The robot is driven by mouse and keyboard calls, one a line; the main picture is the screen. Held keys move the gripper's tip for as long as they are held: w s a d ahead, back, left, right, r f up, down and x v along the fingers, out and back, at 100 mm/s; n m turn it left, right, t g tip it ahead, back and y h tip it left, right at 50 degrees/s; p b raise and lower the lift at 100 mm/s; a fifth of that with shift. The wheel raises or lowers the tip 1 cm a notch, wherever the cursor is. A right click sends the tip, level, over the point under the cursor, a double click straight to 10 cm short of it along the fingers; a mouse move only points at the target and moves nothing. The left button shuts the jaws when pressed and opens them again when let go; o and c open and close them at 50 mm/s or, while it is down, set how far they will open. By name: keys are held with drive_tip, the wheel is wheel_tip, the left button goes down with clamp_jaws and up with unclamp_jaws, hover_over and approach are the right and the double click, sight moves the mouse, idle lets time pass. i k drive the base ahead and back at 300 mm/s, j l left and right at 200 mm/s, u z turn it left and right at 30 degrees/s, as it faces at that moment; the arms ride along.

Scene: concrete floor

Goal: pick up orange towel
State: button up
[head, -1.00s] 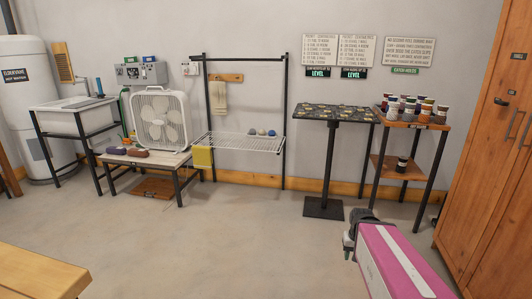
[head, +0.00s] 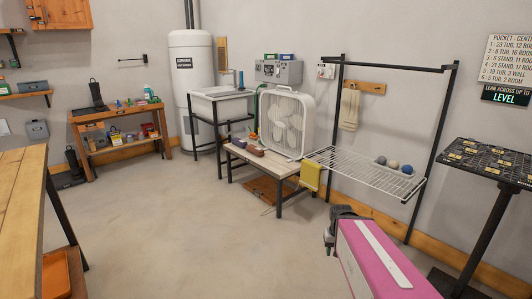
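No cloth that is clearly an orange towel shows. A yellow cloth (head: 311,176) hangs at the front left corner of the wire rack, and a beige towel (head: 350,110) hangs from a wooden wall rail. My gripper (head: 332,237) is at the end of my pink arm, in front of the rack and apart from these things. Its fingers are too small and dark to read.
A wooden table (head: 20,175) stands at the left. Along the wall are a wooden shelf (head: 128,148), a sink (head: 215,103), a low bench (head: 262,166) with a white fan (head: 287,124), a wire rack (head: 365,172) and a black stand (head: 485,163). The middle floor is clear.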

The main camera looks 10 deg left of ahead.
sight(258, 152)
drive_tip(key=i+j+u, duration=0.3)
drive_tip(key=i, duration=0.4)
drive_tip(key=i+l+u, duration=0.1)
drive_tip(key=i+u, duration=0.2)
drive_tip(key=i, duration=0.4)
drive_tip(key=i+j, duration=0.25)
drive_tip(key=i, duration=0.25)
drive_tip(key=i+z, duration=0.3)
drive_tip(key=z, duration=0.15)
drive_tip(key=i+j+z, duration=0.1)
drive_tip(key=i+z, duration=0.35)
drive_tip(key=i+j+z, duration=0.2)
drive_tip(key=z, duration=0.2)
